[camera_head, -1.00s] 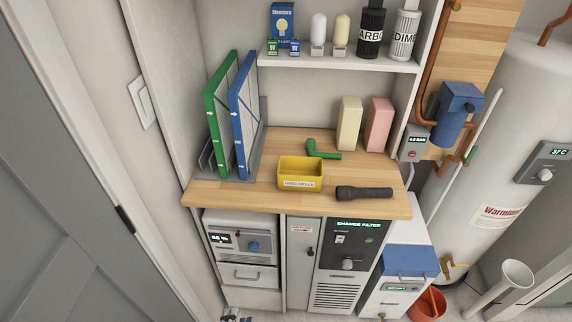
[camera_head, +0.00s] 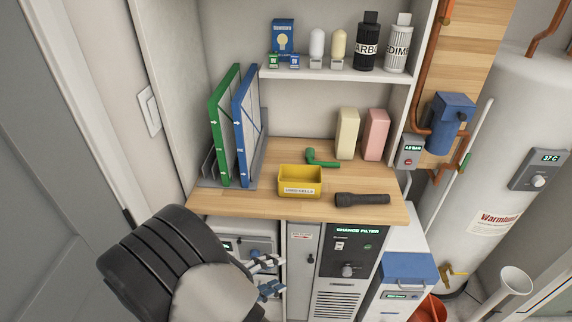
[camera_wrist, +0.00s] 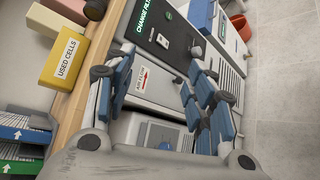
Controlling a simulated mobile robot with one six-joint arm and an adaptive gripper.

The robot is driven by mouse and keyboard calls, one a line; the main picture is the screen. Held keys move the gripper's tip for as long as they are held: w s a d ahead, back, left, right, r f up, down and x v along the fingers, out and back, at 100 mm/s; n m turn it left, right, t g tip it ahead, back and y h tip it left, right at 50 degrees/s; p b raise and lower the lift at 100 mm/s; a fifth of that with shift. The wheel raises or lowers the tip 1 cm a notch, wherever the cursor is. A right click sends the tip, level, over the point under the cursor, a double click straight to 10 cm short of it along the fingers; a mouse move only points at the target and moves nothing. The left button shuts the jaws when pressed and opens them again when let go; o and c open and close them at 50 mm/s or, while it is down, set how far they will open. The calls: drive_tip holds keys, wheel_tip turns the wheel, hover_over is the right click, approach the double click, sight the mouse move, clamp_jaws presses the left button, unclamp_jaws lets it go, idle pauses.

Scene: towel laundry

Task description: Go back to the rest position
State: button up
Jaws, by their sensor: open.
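My gripper (camera_head: 268,276) is at the lower left of the head view, in front of the cabinets and below the wooden worktop (camera_head: 225,203). In the wrist view my gripper (camera_wrist: 160,88) has its two blue-padded fingers spread apart, with nothing between them. Behind the fingers is the front of the low cabinet with the dark "CHANGE FILTER" panel (camera_head: 357,245). My dark, rounded arm part covers the lower left of the head view and hides part of the grey drawer unit (camera_head: 258,243).
On the worktop are a yellow "USED CELLS" bin (camera_head: 300,182), a black flashlight (camera_head: 362,199), a green elbow piece (camera_head: 320,160) and green and blue framed filters (camera_head: 245,125). A blue-topped unit (camera_head: 408,268) and white tank (camera_head: 505,130) stand right. Bare floor shows in the wrist view.

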drive_tip(key=s+d+r+m+g+y, duration=0.2)
drive_tip(key=s+d+r+m+g, duration=0.15)
drive_tip(key=d+r, duration=0.4)
drive_tip(key=s+d+r+m+g+y, duration=0.2)
drive_tip(key=s+d+r+m+g, duration=0.15)
drive_tip(key=d+r, duration=0.4)
drive_tip(key=s+d+r+m+t+y, duration=0.2)
drive_tip(key=s+r+m+t+y, duration=0.2)
drive_tip(key=s+r+y, duration=0.3)
drive_tip(key=shift+s+d+r+m+y, duration=0.3)
drive_tip(key=shift+s+r+m, duration=0.4)
drive_tip(key=shift+s+r, duration=0.65)
drive_tip(key=shift+s+f, duration=0.2)
drive_tip(key=shift+f, duration=0.05)
